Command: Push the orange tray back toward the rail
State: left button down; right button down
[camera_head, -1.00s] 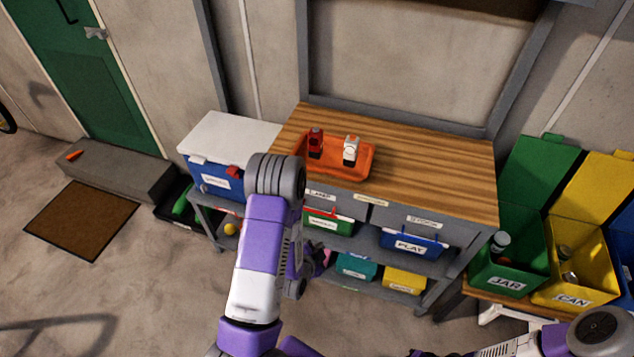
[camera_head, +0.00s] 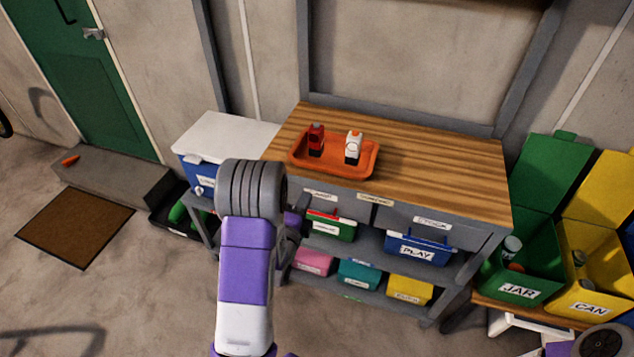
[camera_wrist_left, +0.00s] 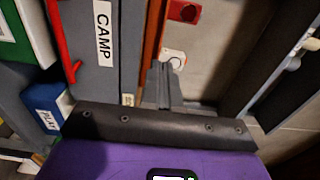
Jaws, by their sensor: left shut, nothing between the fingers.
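The orange tray (camera_head: 368,170) lies on the left part of the wooden workbench top, close to its front edge. A red bottle (camera_head: 316,138) and a white bottle (camera_head: 353,146) stand upright in it; parts of both show in the left wrist view, red (camera_wrist_left: 184,10) and white (camera_wrist_left: 173,58). My left gripper (camera_head: 300,207) is in front of the bench's drawers, below the tray, partly hidden by my forearm. In the left wrist view its fingers (camera_wrist_left: 164,85) are together, with nothing held. They look apart from the tray. My right gripper is out of view.
The workbench top (camera_head: 440,170) is bare behind and right of the tray, up to the grey wall frame (camera_head: 400,109). Labelled drawers (camera_head: 330,196) and shelf bins (camera_head: 418,247) lie below. A white-lidded cooler (camera_head: 228,135) stands left; green and yellow bins (camera_head: 522,270) stand right.

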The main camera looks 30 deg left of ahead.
pick_arm(q)
jog(key=x, duration=1)
jog(key=shift+w, duration=0.25)
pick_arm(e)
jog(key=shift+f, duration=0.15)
pick_arm(q)
jog(key=shift+b, duration=0.3)
